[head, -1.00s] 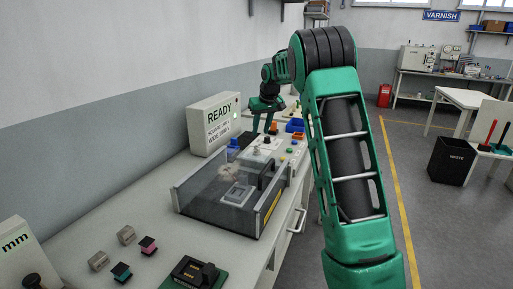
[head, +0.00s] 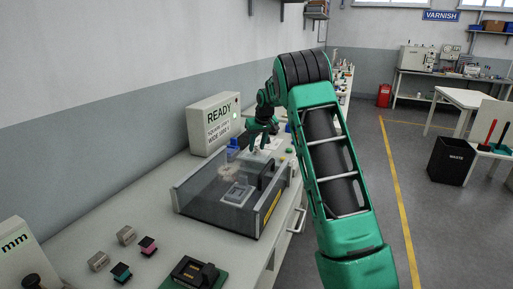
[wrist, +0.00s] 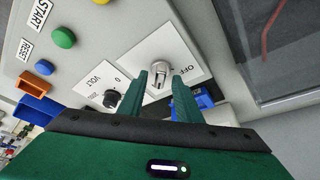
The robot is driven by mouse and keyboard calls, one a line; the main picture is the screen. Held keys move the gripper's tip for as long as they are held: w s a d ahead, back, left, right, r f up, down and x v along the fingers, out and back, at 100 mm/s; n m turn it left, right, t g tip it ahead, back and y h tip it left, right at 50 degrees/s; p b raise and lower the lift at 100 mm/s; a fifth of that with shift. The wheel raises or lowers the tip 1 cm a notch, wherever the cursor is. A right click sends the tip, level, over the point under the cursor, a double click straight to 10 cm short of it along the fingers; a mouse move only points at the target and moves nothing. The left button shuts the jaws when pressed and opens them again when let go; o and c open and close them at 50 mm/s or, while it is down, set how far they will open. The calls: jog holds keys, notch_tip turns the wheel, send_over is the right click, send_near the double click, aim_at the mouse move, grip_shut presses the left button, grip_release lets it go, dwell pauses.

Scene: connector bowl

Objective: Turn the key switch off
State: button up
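The key switch (wrist: 158,72) is a silver round lock on a white plate in the wrist view, with the word OFF printed beside it. My gripper (wrist: 160,76) is open, with one green fingertip on each side of the key switch. I cannot tell whether either finger touches it, nor which way the key points. In the head view my gripper (head: 257,139) is low over the control panel behind the clear-lidded box, and hides the switch there.
A black VOLT knob (wrist: 112,98) sits beside the switch plate, with a green button (wrist: 63,37) and a blue button (wrist: 44,67) beyond. The clear-lidded test box (head: 232,196) stands close in front of the panel. A READY display (head: 213,123) stands behind, by the wall.

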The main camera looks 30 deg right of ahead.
grip_shut()
jog(key=shift+d, duration=0.1)
jog(key=shift+d+n+y, duration=0.1)
jog(key=shift+n+y, duration=0.4)
jog(key=shift+n, duration=0.6)
jog(key=n, duration=0.1)
jog(key=n+y, duration=0.1)
jog(key=n, duration=0.1)
jog(key=n+y, duration=0.1)
jog(key=n, duration=0.1)
jog(key=shift+w+d, duration=0.1)
jog(key=shift+d, duration=0.15)
jog(key=n+g, duration=0.1)
jog(key=n, duration=0.2)
jog(key=n+y, duration=0.1)
jog(key=n, duration=0.1)
jog(key=shift+w+d+r+n+g, duration=0.1)
jog(key=shift+w+d+n+g, duration=0.05)
jog(key=shift+n+g, duration=0.25)
jog(key=n, duration=0.1)
jog(key=n+g, duration=0.1)
jog(key=n, duration=0.1)
jog(key=n+y, duration=0.1)
jog(key=shift+w+r+n+g, duration=0.1)
jog(key=shift+w+n+g, duration=0.2)
jog(key=shift+g, duration=0.1)
jog(key=shift+r+n, duration=0.1)
jog(key=shift+n, duration=0.2)
